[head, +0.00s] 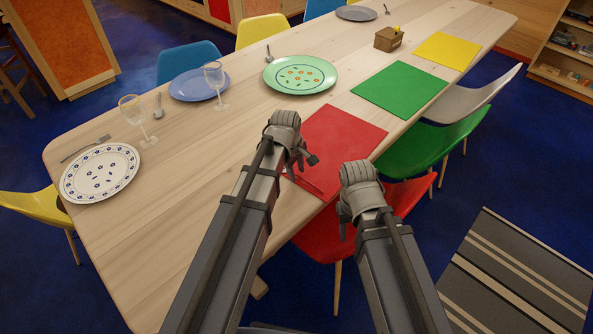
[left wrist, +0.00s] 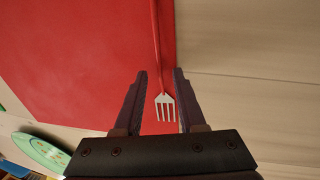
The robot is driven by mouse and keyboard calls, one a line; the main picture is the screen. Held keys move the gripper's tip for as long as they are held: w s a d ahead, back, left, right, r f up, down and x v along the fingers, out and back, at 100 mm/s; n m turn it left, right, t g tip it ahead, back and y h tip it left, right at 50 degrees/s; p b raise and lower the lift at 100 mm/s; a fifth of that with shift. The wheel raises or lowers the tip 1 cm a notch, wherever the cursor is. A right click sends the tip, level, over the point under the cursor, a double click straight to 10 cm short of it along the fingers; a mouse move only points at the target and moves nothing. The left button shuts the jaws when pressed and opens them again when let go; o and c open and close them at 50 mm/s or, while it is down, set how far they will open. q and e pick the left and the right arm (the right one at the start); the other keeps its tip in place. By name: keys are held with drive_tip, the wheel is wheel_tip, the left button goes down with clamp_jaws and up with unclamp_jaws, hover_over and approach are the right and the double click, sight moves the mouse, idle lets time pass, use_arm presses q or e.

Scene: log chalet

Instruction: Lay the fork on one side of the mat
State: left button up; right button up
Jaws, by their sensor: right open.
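The red mat (head: 345,132) lies on the wooden table near its right edge. It fills the upper left of the left wrist view (left wrist: 70,55). The fork (left wrist: 165,101), with a red handle and pale metal tines, lies along the mat's edge in that view. Its handle runs up out of the picture. My left gripper (left wrist: 159,72) is open, its fingers on either side of the fork and not closed on it. In the head view my left gripper (head: 303,163) is over the mat's near part. My right gripper (head: 345,222) is open and empty beside the table edge.
A green plate (head: 300,75) stands beyond the red mat, with a green mat (head: 400,90) to the right. A red chair (head: 325,235) is under my right gripper. Two glasses (head: 214,78) stand further left. Bare table lies left of the mat.

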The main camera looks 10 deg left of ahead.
use_arm(q)
wheel_tip(320, 180, up, 12)
drive_tip(key=s+a+p, duration=0.1)
drive_tip(key=s+p, duration=0.1)
drive_tip(key=p, duration=1)
drive_tip(key=s+d+m+g+y, duration=0.1)
drive_tip(key=s+d+m, duration=0.2)
drive_tip(key=s+m, duration=0.5)
drive_tip(key=s+d+m+g+y, duration=0.1)
drive_tip(key=s+d+m, duration=0.3)
drive_tip(key=s+m, duration=0.3)
drive_tip(key=shift+s+d+f+m, duration=0.15)
drive_tip(key=shift+s+f+m, duration=0.1)
drive_tip(key=shift+s+m, duration=0.2)
